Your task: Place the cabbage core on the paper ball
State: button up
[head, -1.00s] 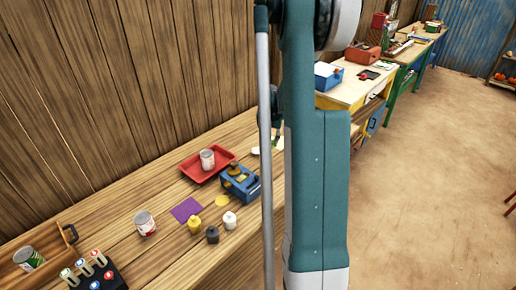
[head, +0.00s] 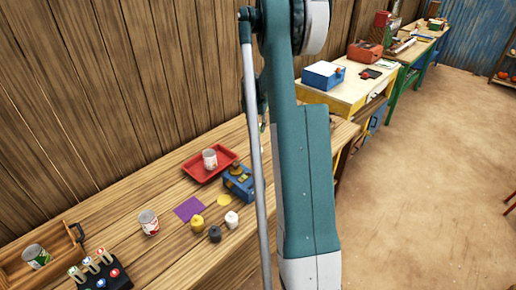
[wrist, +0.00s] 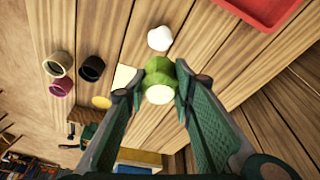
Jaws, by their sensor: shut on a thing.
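In the wrist view, my gripper (wrist: 157,92) is shut on the cabbage core (wrist: 160,72), a green, lumpy piece with a pale round end facing the camera. It is held between both fingertips, over the wooden table. A small white crumpled lump, which looks like the paper ball (wrist: 160,38), lies on the planks just beyond the core in the picture. The two appear apart, but the height of the core above the table cannot be told. In the head view my arm hides the gripper, the core and the paper ball.
A red tray (wrist: 262,8) lies at the upper right of the wrist view; in the head view it holds a can (head: 210,159). A blue box (head: 239,184) stands near the tray.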

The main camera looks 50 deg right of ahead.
aim_at(256, 133)
jog(key=shift+f, duration=3.05)
jog(key=shift+f, duration=1.85)
jog(key=shift+f+b, duration=0.2)
jog(key=shift+b, duration=0.2)
jog(key=o, duration=0.9)
jog(key=shift+r, duration=0.15)
jog(key=shift+p+v, duration=0.45)
jog(key=shift+v, duration=5.6)
jog(key=shift+a, duration=0.1)
